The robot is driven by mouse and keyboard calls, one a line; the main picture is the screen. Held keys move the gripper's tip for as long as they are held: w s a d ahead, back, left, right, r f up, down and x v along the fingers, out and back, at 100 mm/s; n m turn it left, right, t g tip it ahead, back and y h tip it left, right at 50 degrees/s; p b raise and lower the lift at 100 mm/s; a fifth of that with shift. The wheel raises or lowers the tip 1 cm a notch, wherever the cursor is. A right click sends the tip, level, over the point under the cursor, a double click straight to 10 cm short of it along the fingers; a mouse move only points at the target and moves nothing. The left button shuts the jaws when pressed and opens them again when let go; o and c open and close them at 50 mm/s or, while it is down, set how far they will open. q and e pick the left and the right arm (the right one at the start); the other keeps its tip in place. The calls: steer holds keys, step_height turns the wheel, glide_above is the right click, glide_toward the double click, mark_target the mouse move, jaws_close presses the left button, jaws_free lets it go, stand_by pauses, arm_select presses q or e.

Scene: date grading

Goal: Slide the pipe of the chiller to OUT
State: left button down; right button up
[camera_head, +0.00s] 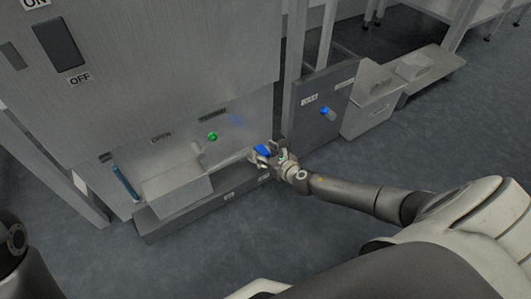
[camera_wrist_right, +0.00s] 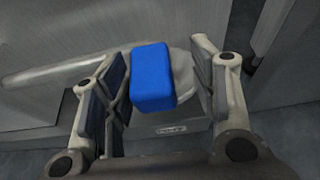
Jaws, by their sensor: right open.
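The chiller (camera_head: 185,75) is the large grey metal cabinet on the left of the head view. A blue block-shaped end (camera_head: 262,150) sits at its lower right, partly hidden by my right gripper (camera_head: 268,155). In the right wrist view this blue end (camera_wrist_right: 152,77) shows clearly on a pale grey pipe (camera_wrist_right: 60,69) that runs off to the left. My right gripper (camera_wrist_right: 155,92) is open, with one finger on each side of the blue end. Gaps show beside it, so it is not clamped. My left gripper is not in view.
A low dark ledge (camera_head: 190,217) with small labels runs along the chiller's base. A green knob (camera_head: 212,136) and a metal box (camera_head: 178,195) are left of my gripper. A dark panel with a blue knob (camera_head: 327,113) stands to the right. The floor in front is clear.

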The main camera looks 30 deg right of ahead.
steer(key=v, duration=1.2)
stand_by(0.5)
